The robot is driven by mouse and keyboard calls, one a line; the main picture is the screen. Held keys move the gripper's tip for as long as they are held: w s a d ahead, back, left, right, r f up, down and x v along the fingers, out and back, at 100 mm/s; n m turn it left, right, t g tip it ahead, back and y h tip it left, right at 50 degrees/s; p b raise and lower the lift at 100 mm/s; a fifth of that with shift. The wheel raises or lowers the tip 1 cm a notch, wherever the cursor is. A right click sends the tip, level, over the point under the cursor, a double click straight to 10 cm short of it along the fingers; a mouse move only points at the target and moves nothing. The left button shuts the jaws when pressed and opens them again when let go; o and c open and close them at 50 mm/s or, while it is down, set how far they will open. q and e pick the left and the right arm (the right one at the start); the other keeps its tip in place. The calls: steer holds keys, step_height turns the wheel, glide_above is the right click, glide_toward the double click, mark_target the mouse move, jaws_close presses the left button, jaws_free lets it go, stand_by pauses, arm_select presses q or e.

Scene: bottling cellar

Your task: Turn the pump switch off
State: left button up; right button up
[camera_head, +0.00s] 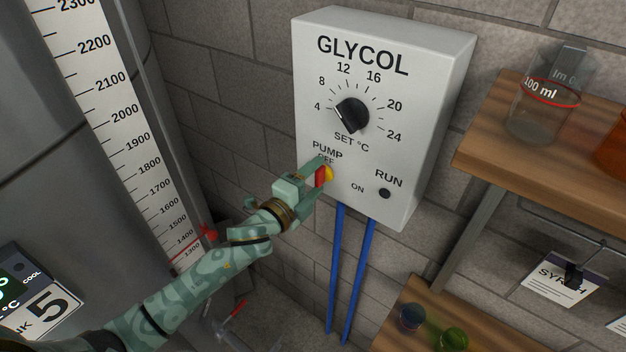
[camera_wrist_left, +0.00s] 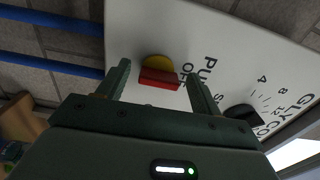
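The pump switch (camera_head: 328,173) is a red handle on a yellow round base, low on the white GLYCOL box. The word OFF shows above it, partly covered, and ON to its lower right. My left gripper (camera_head: 312,179) is at the switch, in front of the box, and partly hides it. In the left wrist view the two fingers (camera_wrist_left: 161,84) are apart, with the red handle (camera_wrist_left: 159,79) ahead of and between them. I see a gap on both sides of the handle; I cannot tell which mark it points to. My right gripper is not in view.
A black temperature dial (camera_head: 351,115) sits above the switch, and a dark RUN lamp (camera_head: 384,193) to its right. Blue pipes (camera_head: 353,270) run down below the box. A wooden shelf (camera_head: 490,140) with a beaker (camera_head: 540,115) stands right; a scaled tank (camera_head: 75,150) stands left.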

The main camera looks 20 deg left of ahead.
arm_select(q)
steer(key=b+v, duration=0.3)
steer(key=v, duration=1.3)
steer(key=shift+s, duration=0.15)
